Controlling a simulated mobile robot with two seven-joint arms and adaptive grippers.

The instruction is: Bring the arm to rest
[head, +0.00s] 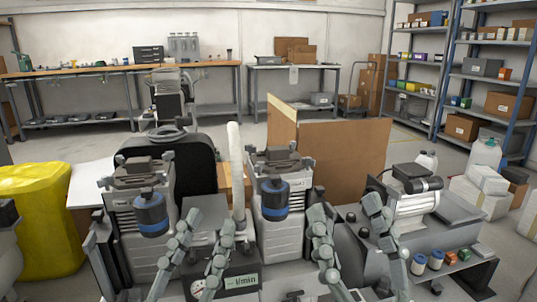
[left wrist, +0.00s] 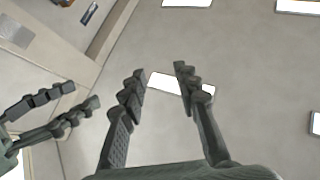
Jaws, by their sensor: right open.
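My left gripper (head: 206,222) is low in the middle of the head view, its fingers pointing up. In the left wrist view the left gripper (left wrist: 159,72) stands open and empty, with the ceiling behind it. My right gripper (head: 345,205) is to the right of it in the head view, fingers spread and empty. The second pair of fingers at the left of the wrist view is probably my right gripper (left wrist: 62,108). Neither gripper visibly holds anything. The wrists are cut off by the bottom edge of the head view.
Two grey compressor units with blue-banded canisters, a left one (head: 125,225) and a middle one (head: 285,238), stand in front. A gauge box (head: 238,282) is low between them. A yellow bag (head: 40,215) is at left, a cardboard panel (head: 345,155) behind. Open floor lies farther back.

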